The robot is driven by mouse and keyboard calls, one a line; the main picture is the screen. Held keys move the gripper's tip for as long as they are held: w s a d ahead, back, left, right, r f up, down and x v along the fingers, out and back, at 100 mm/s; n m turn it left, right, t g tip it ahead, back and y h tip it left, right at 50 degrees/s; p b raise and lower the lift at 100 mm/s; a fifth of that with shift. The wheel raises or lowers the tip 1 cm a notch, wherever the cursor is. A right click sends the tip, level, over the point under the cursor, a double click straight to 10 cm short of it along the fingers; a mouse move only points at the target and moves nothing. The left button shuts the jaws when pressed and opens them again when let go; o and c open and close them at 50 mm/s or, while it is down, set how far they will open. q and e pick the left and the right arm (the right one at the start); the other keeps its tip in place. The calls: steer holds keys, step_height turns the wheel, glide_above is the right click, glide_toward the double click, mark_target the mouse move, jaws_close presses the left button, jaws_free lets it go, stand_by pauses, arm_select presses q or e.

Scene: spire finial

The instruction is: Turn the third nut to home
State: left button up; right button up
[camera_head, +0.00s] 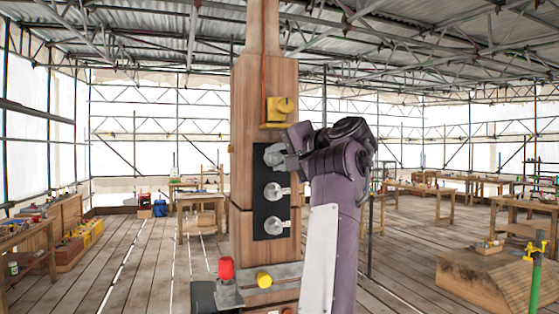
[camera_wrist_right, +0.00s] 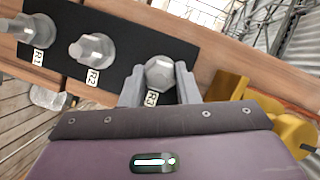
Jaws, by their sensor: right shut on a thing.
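The third nut (camera_wrist_right: 160,72), a grey hex nut labelled R3, sits on the black plate (camera_wrist_right: 118,22) in the right wrist view. My right gripper (camera_wrist_right: 160,86) has one finger on each side of it and is shut on it. In the head view my right gripper (camera_head: 278,156) reaches the top of the plate from the right and partly covers this nut. The R2 nut (camera_wrist_right: 92,50) and the R1 nut (camera_wrist_right: 28,28) are apart from the gripper. They show below it in the head view (camera_head: 273,192), (camera_head: 271,226). My left gripper is not in view.
The plate is on a wooden post (camera_head: 241,130). A yellow block (camera_head: 279,110) projects just above the gripper. A grey bracket (camera_head: 257,284) with a red knob (camera_head: 226,267) and a yellow knob (camera_head: 264,280) is lower down. Workbenches stand well behind.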

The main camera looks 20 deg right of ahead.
steer(key=shift+f+m, duration=0.25)
steer(key=shift+m, duration=0.05)
steer(key=o, duration=1)
steer(key=shift+r, duration=0.15)
steer(key=shift+c, duration=0.2)
steer(key=b+v, duration=0.4)
steer(key=v, duration=0.3)
steer(key=shift+s, duration=0.35)
steer(key=shift+d, duration=0.15)
